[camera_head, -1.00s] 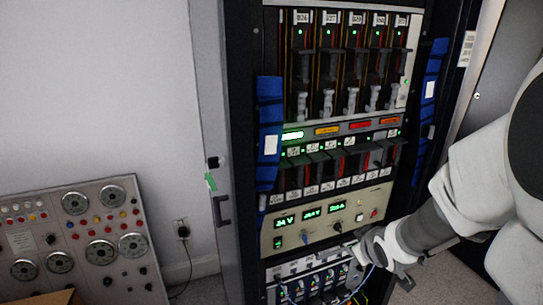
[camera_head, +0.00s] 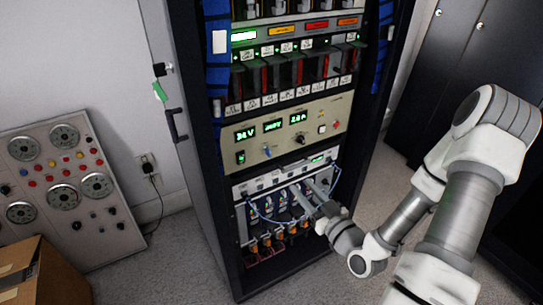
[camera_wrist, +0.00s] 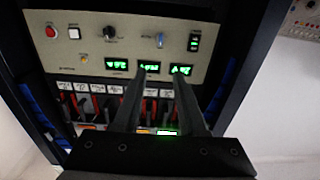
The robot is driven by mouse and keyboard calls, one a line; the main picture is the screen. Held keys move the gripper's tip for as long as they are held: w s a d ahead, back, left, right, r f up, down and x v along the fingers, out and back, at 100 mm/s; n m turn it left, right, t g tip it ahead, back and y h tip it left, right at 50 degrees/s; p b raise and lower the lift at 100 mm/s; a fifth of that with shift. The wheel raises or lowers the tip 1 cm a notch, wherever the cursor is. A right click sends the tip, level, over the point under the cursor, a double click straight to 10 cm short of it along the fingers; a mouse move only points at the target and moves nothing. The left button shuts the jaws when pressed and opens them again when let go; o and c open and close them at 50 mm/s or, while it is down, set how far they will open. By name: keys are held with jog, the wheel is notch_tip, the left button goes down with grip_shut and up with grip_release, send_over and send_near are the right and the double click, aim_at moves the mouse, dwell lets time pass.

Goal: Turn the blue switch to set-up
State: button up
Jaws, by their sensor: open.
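The blue switch (camera_head: 267,151) is a small blue knob on the beige panel (camera_head: 338,108) with green displays, in the middle of the rack. In the wrist view the picture is upside down, and the blue switch (camera_wrist: 160,40) shows near the top, beyond the fingertips. Its label is too small to read. My gripper (camera_head: 306,188) is in front of the rack, below and right of the switch in the head view. In the wrist view my gripper (camera_wrist: 161,76) has its two fingers apart with nothing between them. It is not touching the switch.
A black knob (camera_head: 300,137) and a red button (camera_head: 336,125) sit on the same panel. Blue cables and connectors (camera_head: 270,208) fill the unit below. A dial console (camera_head: 65,175) and cardboard box (camera_head: 45,272) stand at left. Floor right of the rack is clear.

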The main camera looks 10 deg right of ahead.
jog(key=shift+w+b, duration=0.7)
jog(key=shift+b, duration=0.9)
jog(key=b, duration=0.5)
send_near(270, 152)
jog(key=x, duration=0.9)
jog(key=shift+w, duration=0.25)
jog(key=shift+c, duration=0.2)
grip_shut()
